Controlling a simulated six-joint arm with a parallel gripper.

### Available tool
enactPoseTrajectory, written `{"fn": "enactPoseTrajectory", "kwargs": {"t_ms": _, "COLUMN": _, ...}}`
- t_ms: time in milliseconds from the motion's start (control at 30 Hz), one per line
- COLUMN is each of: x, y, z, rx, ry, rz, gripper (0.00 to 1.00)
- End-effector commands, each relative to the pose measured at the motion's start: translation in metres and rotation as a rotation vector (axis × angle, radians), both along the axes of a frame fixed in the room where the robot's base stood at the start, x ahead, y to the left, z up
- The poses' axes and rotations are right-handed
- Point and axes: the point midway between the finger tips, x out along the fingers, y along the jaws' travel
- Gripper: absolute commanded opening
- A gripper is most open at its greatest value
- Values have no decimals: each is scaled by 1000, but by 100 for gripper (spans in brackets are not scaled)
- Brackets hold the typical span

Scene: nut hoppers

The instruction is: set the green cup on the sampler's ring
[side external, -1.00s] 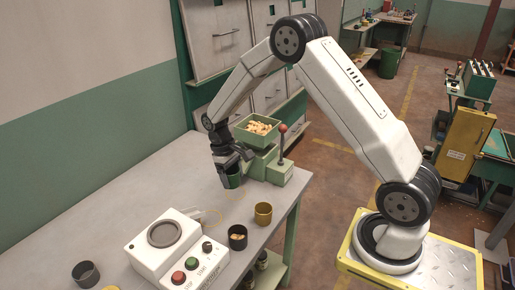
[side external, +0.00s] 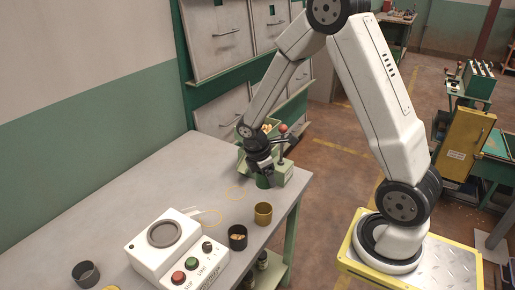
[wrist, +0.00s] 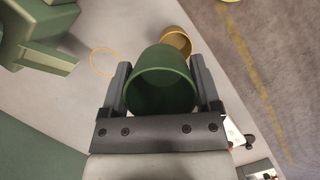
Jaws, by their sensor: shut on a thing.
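The green cup (wrist: 162,88) is held between the two fingers of my gripper (wrist: 160,72) in the wrist view; its open mouth faces the camera and the inside looks empty. In the side external view my gripper (side external: 261,166) is in front of the green hopper stand, with the cup (side external: 264,182) low beneath it, mostly hidden; whether it touches the table is unclear. A white box (side external: 150,255) with a dark ring (side external: 164,234) on top and red and green buttons stands at the front. The ring is empty and apart from the cup.
A brass cup (side external: 263,213) and a dark cup with pieces in it (side external: 237,237) stand near the table's right edge. Another dark cup (side external: 86,273) is at front left. The green hopper stand (side external: 283,174) has a red-knobbed lever (side external: 283,130).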

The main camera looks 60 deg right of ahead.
Motion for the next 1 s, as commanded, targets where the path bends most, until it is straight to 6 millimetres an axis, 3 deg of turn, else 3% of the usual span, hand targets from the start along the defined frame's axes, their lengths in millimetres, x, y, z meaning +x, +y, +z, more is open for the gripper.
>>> {"fn": "enactPoseTrajectory", "kwargs": {"t_ms": 267, "x": 12, "y": -3, "z": -6, "rx": 0, "ry": 0, "rz": -3, "gripper": 4}}
{"fn": "enactPoseTrajectory", "kwargs": {"t_ms": 1000, "x": 98, "y": -26, "z": -54, "rx": 0, "ry": 1, "rz": -4, "gripper": 4}}
